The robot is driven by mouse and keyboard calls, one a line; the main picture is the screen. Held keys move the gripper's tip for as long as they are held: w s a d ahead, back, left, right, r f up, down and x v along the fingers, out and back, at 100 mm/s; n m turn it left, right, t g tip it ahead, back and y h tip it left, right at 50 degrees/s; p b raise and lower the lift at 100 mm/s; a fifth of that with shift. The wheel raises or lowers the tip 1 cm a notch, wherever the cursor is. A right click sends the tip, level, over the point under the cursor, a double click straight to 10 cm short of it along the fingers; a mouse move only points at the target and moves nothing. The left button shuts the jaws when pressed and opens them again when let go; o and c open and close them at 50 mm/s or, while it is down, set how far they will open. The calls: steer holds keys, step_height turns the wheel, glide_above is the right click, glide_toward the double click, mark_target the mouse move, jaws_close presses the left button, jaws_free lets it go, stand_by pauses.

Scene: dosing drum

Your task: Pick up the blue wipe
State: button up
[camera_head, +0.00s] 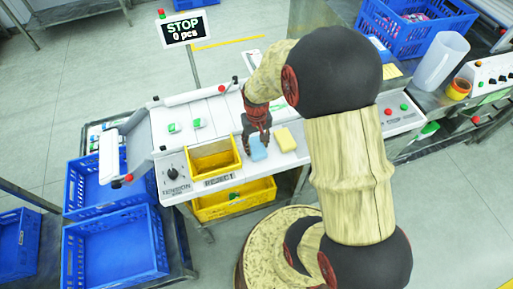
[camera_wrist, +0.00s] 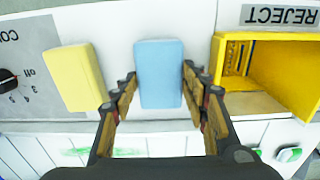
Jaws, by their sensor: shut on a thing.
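The blue wipe (camera_wrist: 161,62) is a light-blue block with rounded corners. In the wrist view it sits upright in the picture between the two fingers of my gripper (camera_wrist: 160,84), which is shut on its sides. In the head view the blue wipe (camera_head: 258,149) shows just below my gripper (camera_head: 257,137), on or close above the white machine top; I cannot tell which. My gripper hides its far part there.
A yellow wipe (camera_wrist: 73,77) lies beside the blue one, to its left in the wrist view. The yellow reject tray (camera_head: 214,173) is close on the other side. A control panel with a dial (camera_wrist: 8,83) lies past the yellow wipe.

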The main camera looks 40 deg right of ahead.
mark_target(256, 146)
steer(key=shift+r, duration=0.45)
step_height(256, 146, up, 2)
steer(key=shift+r+p, duration=0.2)
steer(key=shift+p, duration=0.45)
steer(key=s+r, duration=0.1)
steer(key=s+r+p, duration=0.1)
steer(key=r, duration=0.1)
steer(key=s+a+r, duration=0.1)
steer(key=s+r, duration=0.1)
steer(key=shift+r, duration=0.1)
steer(key=s+a+r+p, duration=0.2)
steer(key=s+r, duration=0.2)
steer(key=s, duration=0.5)
steer(key=shift+s+a+r, duration=0.25)
steer(key=shift+a, duration=0.15)
